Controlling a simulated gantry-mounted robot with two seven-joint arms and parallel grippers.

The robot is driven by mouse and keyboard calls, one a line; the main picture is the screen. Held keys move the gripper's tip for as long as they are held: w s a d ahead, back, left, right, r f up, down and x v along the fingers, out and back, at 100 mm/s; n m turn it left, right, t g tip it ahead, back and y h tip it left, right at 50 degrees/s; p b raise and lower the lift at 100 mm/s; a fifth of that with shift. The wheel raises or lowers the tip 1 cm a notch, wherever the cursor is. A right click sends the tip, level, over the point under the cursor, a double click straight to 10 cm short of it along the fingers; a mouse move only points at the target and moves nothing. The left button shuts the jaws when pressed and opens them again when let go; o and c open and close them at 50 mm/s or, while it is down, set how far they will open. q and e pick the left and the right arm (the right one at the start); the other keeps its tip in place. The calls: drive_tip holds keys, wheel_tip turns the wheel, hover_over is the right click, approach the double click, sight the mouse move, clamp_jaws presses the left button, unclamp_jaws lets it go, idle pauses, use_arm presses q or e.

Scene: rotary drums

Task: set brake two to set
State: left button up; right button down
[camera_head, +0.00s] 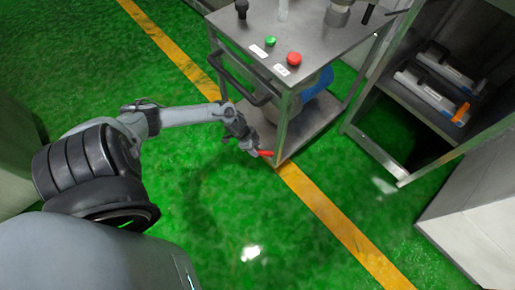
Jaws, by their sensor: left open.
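A metal cart (330,24) stands on the green floor at the upper middle. A small red lever (265,153) sticks out at the foot of its near corner post; it looks like a brake lever, but no label shows which one. My left gripper (254,149) is open, low down at this corner, right beside the red lever. I cannot tell whether the fingers touch the lever or are around it. The lever's inner end and any caster behind it are hidden or too small to tell. My right gripper is not in view.
The cart top carries a green button (270,41), a red button (294,59) and several fittings. A black handle (243,80) juts from its side above my left forearm. A blue container (318,84) sits below. An open metal cabinet (402,172) stands right. The near floor is clear.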

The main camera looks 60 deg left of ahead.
sight(266, 154)
use_arm(q)
drive_tip(key=shift+b+x, duration=0.8)
drive_tip(key=shift+x, duration=0.6)
drive_tip(key=shift+c, duration=0.2)
drive_tip(key=shift+c, duration=1.2)
clamp_jaws()
